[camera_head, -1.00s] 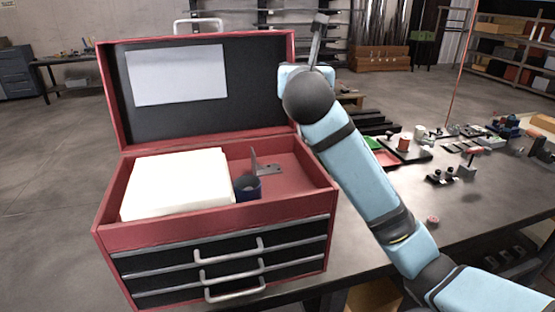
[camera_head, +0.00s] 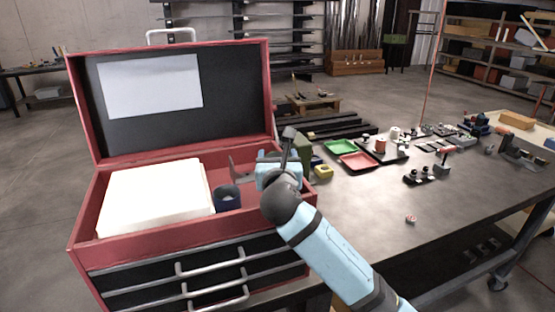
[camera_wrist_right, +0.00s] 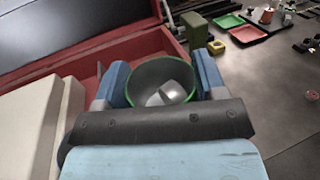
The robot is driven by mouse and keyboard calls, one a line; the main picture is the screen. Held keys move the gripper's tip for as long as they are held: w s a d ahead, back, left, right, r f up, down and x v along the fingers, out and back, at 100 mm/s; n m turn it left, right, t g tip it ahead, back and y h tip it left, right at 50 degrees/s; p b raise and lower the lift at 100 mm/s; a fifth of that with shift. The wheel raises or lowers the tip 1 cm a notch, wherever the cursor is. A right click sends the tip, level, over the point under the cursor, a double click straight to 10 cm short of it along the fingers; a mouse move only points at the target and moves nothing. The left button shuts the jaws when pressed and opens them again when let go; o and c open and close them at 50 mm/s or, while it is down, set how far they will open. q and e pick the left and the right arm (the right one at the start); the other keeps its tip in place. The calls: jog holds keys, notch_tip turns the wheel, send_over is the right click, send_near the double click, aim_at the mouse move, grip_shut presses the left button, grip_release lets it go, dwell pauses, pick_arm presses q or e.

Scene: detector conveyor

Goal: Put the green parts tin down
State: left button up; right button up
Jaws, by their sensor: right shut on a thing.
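My right gripper (camera_head: 281,165) is over the right side of the open red toolbox (camera_head: 170,248), near its right rear corner. In the right wrist view its two blue fingers (camera_wrist_right: 162,78) are shut on the green parts tin (camera_wrist_right: 181,95), an open round cup with a bright green rim. A pale shape shows inside the tin. The tin is upright. In the head view my gripper and arm hide it, and I cannot tell whether it touches anything below. My left gripper is not in view.
The toolbox tray holds a white block (camera_head: 155,195), a dark blue cup (camera_head: 228,198) and a grey bracket. Right of it stand a dark green box (camera_head: 304,150) and a yellow block (camera_head: 323,171). Green (camera_head: 340,147) and red (camera_head: 358,161) trays lie beyond. The front tabletop is mostly clear.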

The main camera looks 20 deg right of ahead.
jog(key=shift+f, duration=0.15)
jog(key=shift+f, duration=0.55)
jog(key=o, duration=0.9)
jog(key=shift+o, duration=0.2)
jog(key=shift+s+r, duration=0.1)
jog(key=shift+r, duration=0.55)
jog(key=b+v, duration=0.1)
jog(key=v, duration=1.1)
